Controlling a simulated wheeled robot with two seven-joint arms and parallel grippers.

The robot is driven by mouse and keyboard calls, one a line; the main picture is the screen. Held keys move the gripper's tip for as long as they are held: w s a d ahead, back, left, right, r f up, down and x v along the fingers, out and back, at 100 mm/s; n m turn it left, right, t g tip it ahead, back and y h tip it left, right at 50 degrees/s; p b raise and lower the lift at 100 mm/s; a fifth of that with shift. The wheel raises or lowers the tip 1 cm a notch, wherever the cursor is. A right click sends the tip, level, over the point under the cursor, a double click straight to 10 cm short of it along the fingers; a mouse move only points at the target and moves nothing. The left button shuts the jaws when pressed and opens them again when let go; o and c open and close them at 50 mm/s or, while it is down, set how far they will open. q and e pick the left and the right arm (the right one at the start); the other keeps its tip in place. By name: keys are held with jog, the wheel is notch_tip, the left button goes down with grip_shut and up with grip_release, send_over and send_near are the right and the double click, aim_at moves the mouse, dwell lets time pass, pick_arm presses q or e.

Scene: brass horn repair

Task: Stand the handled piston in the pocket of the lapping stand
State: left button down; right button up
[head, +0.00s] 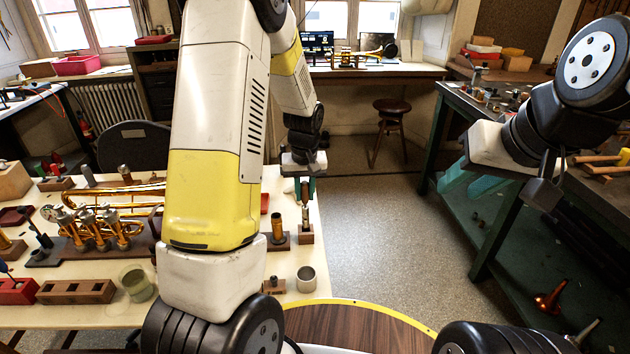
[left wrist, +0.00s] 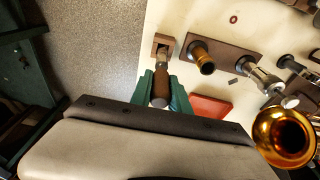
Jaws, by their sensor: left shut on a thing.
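The handled piston has a brown handle (left wrist: 161,88) and a silver body (head: 304,212). My left gripper (head: 304,188) is shut on the handle; its green fingers also show on both sides of it in the left wrist view (left wrist: 161,95). The piston hangs about upright over a small wooden block with a square pocket, the lapping stand (head: 305,236), also in the left wrist view (left wrist: 163,41). The piston's lower end is at the pocket; I cannot tell whether it is inside. My right gripper (head: 482,190) is apart, at the right, with spread, empty fingers.
A grey cup (head: 306,279) and a brass valve set (head: 98,225) are on the cream table. The table's right edge is close to the stand.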

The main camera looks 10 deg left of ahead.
aim_at(305, 184)
pick_arm(q)
jog(key=shift+f, duration=0.1)
dwell(0.3)
jog(key=shift+f, duration=2.1)
jog(key=c, duration=1.2)
grip_release()
jog(key=shift+o, duration=0.2)
jog(key=shift+r, duration=0.1)
jog(key=r, duration=0.5)
jog(key=s+r, duration=0.1)
jog(key=r, duration=0.1)
jog(key=shift+s+d+r, duration=0.1)
jog(key=shift+d+r, duration=0.05)
jog(key=shift+r, duration=0.1)
